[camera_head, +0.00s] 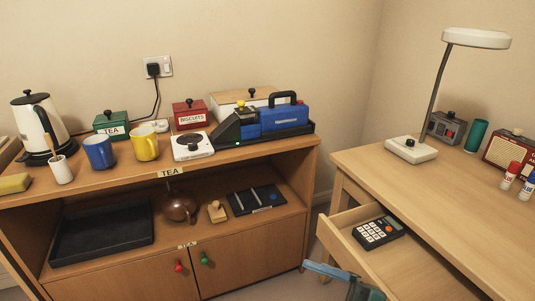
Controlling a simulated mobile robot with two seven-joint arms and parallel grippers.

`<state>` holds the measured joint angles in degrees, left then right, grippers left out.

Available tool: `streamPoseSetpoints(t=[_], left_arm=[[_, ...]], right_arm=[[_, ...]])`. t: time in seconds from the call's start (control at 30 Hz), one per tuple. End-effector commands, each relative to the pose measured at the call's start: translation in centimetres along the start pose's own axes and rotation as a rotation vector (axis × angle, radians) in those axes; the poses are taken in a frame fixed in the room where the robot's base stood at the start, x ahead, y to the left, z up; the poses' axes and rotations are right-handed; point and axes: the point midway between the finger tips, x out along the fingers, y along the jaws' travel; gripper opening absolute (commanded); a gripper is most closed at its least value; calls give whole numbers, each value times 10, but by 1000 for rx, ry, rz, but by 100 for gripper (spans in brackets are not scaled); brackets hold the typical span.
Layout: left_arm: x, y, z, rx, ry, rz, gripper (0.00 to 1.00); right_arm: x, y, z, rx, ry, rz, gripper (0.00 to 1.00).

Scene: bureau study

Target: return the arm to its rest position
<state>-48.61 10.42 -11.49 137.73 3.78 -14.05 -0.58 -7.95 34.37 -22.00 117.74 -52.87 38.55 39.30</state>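A pale blue bar and a dark teal block show at the bottom edge, in front of the open desk drawer (348,239). They look like part of my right gripper (346,281), cut off by the frame. I cannot tell whether its fingers are open or shut, or whether it touches the drawer front. No held object is visible. My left gripper is not in view.
The desk (440,180) bears a lamp (412,149), a grey box, a green cylinder, a red radio and small bottles. The wooden cabinet (240,262) at left bears a kettle (40,125), mugs, tins and a blue machine. Its lower shelf holds a black tray (100,237).

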Motion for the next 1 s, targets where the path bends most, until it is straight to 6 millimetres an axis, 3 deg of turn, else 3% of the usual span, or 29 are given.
streamPoseSetpoints(t=[0.1,0.27,0.43,0.6,1.0], left_arm=[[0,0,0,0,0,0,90],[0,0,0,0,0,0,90],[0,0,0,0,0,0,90],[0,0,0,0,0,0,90],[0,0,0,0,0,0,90]], right_arm=[[-28,6,0,150,-153,261,90],[-68,-8,16,337,-407,428,90],[-103,-45,24,514,-640,452,90],[-130,-90,18,687,-833,390,90],[-108,-64,22,841,-753,723,90]])
